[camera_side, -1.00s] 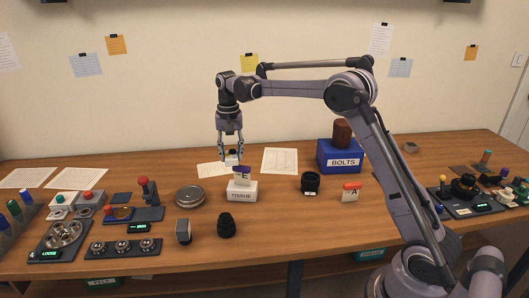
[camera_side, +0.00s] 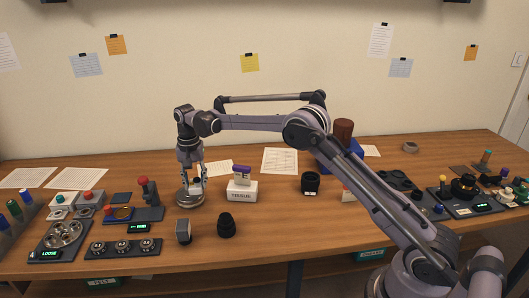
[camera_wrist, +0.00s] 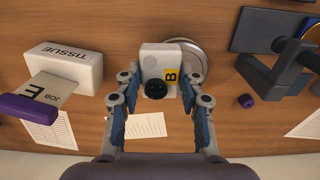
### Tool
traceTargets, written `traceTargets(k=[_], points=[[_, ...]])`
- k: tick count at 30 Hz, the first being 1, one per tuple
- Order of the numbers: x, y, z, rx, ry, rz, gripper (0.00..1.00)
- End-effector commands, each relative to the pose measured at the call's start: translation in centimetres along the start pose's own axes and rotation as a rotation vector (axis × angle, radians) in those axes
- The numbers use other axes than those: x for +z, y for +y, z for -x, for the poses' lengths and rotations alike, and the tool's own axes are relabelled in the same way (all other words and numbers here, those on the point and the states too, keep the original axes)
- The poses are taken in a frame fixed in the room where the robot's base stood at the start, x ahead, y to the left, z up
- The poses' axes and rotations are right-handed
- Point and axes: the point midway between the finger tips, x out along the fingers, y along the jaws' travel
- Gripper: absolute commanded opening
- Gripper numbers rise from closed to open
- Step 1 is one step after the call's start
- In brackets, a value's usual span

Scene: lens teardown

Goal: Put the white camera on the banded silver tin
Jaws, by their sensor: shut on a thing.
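My gripper (camera_side: 190,181) is shut on the white camera and points down over the banded silver tin (camera_side: 187,201). In the wrist view, the white camera (camera_wrist: 158,58) has a dark lens and a yellow label marked B, and it sits between the fingers of my gripper (camera_wrist: 166,82). The round tin shows behind it in the wrist view (camera_wrist: 199,56), its left part covered by the camera. In the side view the fingers hide most of the camera. I cannot tell whether the camera touches the tin's lid.
A white TISSUE box (camera_side: 241,191) with a purple-topped card stands right of the tin. A dark stand with a red knob (camera_side: 147,191) is to its left. A grey block (camera_side: 183,231) and a black lens (camera_side: 227,226) are in front.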

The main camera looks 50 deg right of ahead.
Motion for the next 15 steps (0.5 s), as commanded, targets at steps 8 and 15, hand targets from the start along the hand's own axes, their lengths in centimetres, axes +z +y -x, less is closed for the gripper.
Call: traceTargets(k=[8, 15], points=[[0.0, 0.1, -3.1, 0.000, 0.000, 0.000, 0.06], [0.0, 0.1, -3.1, 0.000, 0.000, 0.000, 0.06]])
